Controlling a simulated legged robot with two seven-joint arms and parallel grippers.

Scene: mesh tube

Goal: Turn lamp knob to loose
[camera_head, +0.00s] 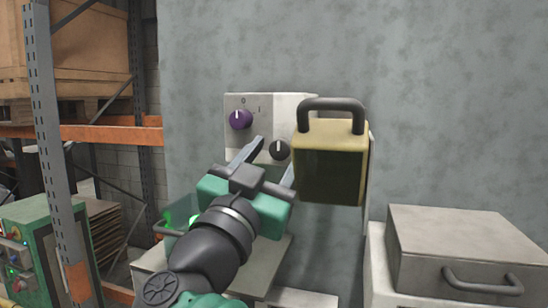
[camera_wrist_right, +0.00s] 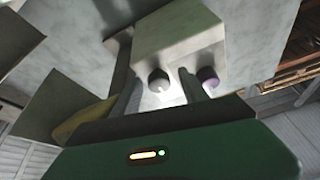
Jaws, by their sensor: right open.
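A pale control box (camera_head: 262,108) is on the grey wall, with a purple knob (camera_head: 240,119) at its upper left and a black knob (camera_head: 279,150) at its lower right. The frames do not tell which one is the lamp knob. My right gripper (camera_head: 276,153) is open in front of the box, its fingers on either side of the black knob. In the right wrist view the black knob (camera_wrist_right: 158,82) shows between the fingers, and the purple knob (camera_wrist_right: 207,76) lies outside them. Contact cannot be told. My left gripper is not in view.
A yellow box with a dark handle (camera_head: 332,165) stands out close to the right of the control box. A grey case (camera_head: 455,245) sits at the lower right. A shelf rack (camera_head: 55,130) stands at the left. The wall above is bare.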

